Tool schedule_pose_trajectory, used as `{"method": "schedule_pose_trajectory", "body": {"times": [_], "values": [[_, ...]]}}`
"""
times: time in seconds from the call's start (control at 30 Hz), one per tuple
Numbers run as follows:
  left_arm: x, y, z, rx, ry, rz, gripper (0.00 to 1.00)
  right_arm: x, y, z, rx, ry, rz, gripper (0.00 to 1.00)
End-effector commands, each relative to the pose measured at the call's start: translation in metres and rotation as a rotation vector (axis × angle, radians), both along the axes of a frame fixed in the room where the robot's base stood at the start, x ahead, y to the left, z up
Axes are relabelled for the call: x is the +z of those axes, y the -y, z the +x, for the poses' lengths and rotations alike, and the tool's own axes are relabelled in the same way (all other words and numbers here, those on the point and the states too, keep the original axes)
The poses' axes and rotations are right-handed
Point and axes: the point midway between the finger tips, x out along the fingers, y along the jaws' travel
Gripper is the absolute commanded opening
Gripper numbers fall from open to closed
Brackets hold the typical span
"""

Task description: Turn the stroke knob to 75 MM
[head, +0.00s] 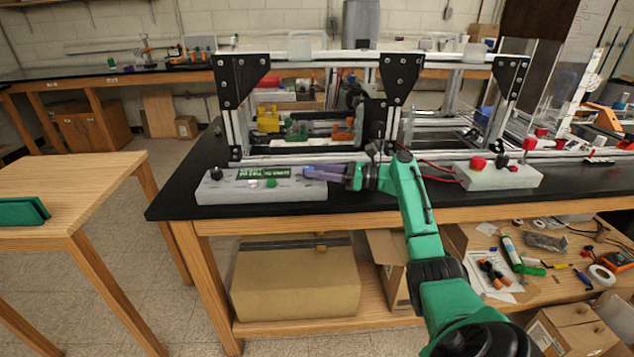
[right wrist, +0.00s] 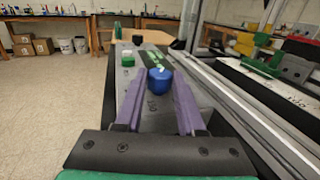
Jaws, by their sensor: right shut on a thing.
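A pale grey control box (head: 222,188) lies on the black bench top near its front left corner. It has a dark display (head: 263,172) with green characters too small to read, and a black knob (head: 216,174) at its left end. My right gripper (head: 307,171) reaches in from the right at the box's right end. In the right wrist view, its purple fingers are shut on a blue knob (right wrist: 159,80), one on each side. I cannot read the knob's label or setting, so I cannot confirm it is the stroke knob. My left gripper is not in view.
An aluminium extrusion frame (head: 237,110) with black corner plates stands just behind the box. To the right, a second grey box (head: 497,178) carries a red button, with red cables beside it. A wooden table (head: 85,185) stands at left, with floor between it and the bench.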

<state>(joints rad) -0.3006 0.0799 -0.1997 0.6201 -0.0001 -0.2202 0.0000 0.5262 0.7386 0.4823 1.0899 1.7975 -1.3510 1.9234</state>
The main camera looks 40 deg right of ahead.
Motion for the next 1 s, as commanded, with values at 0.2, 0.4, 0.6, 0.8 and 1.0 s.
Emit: {"method": "schedule_pose_trajectory", "body": {"times": [0.2,0.4,0.6,0.8,1.0], "values": [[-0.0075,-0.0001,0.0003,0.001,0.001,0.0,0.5,-0.0012,0.0005,0.0006,0.032,-0.002,-0.001,0.0],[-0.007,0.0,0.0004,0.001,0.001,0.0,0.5,-0.0008,0.0003,0.0007,0.035,-0.003,-0.001,0.0],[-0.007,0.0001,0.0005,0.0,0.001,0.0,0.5,-0.0011,0.0001,0.0007,0.035,-0.004,-0.002,0.54],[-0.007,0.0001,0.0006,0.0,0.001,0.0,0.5,-0.0009,0.0002,0.0008,0.035,-0.003,-0.001,0.69],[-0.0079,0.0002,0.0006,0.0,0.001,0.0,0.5,-0.0013,0.0026,-0.0018,0.033,-0.002,0.0,0.69]]}}
